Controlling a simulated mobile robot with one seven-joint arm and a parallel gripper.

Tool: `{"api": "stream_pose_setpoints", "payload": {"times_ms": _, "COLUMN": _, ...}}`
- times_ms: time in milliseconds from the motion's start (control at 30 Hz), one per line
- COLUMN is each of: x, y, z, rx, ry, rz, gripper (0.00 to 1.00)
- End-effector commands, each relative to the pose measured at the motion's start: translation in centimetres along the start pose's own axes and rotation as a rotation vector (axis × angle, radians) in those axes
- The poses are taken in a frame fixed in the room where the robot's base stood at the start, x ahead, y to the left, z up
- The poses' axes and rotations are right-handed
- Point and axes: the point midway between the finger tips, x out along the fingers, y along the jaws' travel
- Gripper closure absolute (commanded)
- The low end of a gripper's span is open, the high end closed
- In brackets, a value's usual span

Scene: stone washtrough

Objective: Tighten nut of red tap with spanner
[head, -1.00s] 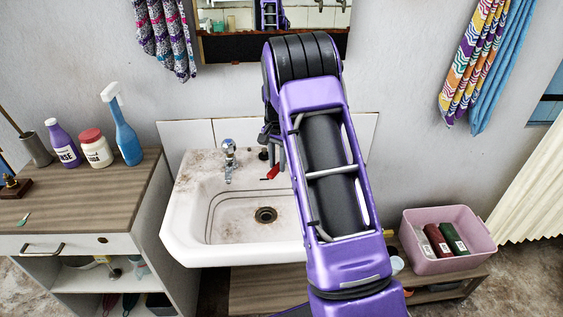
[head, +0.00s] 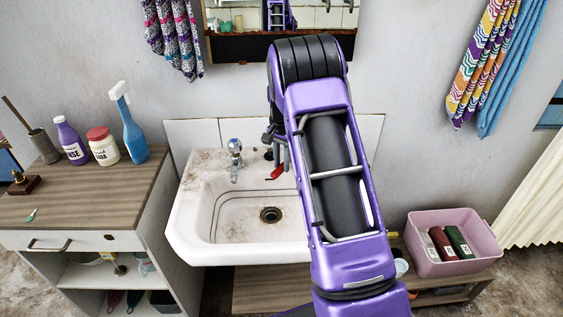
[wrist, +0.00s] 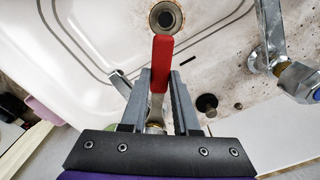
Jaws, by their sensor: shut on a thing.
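A spanner with a red handle (wrist: 162,62) and a grey metal shank is in my gripper (wrist: 158,100). The gripper is shut on it. The handle points away over the basin toward the drain; in the head view the red handle (head: 277,173) shows just left of my arm. A brassy part (wrist: 155,128) shows at the shank's lower end, perhaps the nut; I cannot tell whether the spanner is seated on it. A chrome spout tip (wrist: 120,83) shows left of the fingers, perhaps the red tap's. The tap's body is hidden beneath the gripper and behind my arm.
Another chrome tap (head: 235,158) stands left of my gripper; its blue ring shows in the wrist view (wrist: 300,83). A dark stub (wrist: 207,104) rises between them. The white sink (head: 198,222) is empty. A cabinet (head: 95,200) with bottles stands left, a pink tub (head: 425,262) right.

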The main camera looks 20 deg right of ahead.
Motion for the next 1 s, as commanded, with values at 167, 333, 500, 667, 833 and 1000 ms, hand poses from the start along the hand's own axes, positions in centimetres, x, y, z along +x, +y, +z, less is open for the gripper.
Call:
{"api": "stream_pose_setpoints", "payload": {"times_ms": 167, "x": -0.1, "y": 0.1, "z": 0.0, "rx": -0.011, "ry": 0.001, "rz": -0.001, "gripper": 1.0}}
{"api": "stream_pose_setpoints", "payload": {"times_ms": 333, "x": -0.1, "y": 0.1, "z": 0.0, "rx": -0.011, "ry": 0.001, "rz": -0.001, "gripper": 1.0}}
{"api": "stream_pose_setpoints", "payload": {"times_ms": 500, "x": 0.0, "y": 0.1, "z": 0.3, "rx": -0.011, "ry": 0.001, "rz": -0.001, "gripper": 1.0}}
{"api": "stream_pose_setpoints", "payload": {"times_ms": 667, "x": 0.0, "y": 0.1, "z": 0.9, "rx": -0.011, "ry": 0.0, "rz": 0.0, "gripper": 1.0}}
{"api": "stream_pose_setpoints", "payload": {"times_ms": 833, "x": -0.1, "y": 0.1, "z": 1.6, "rx": -0.011, "ry": 0.001, "rz": -0.001, "gripper": 1.0}}
{"api": "stream_pose_setpoints", "payload": {"times_ms": 1000, "x": 0.0, "y": 0.1, "z": 2.3, "rx": -0.011, "ry": 0.0, "rz": 0.0, "gripper": 1.0}}
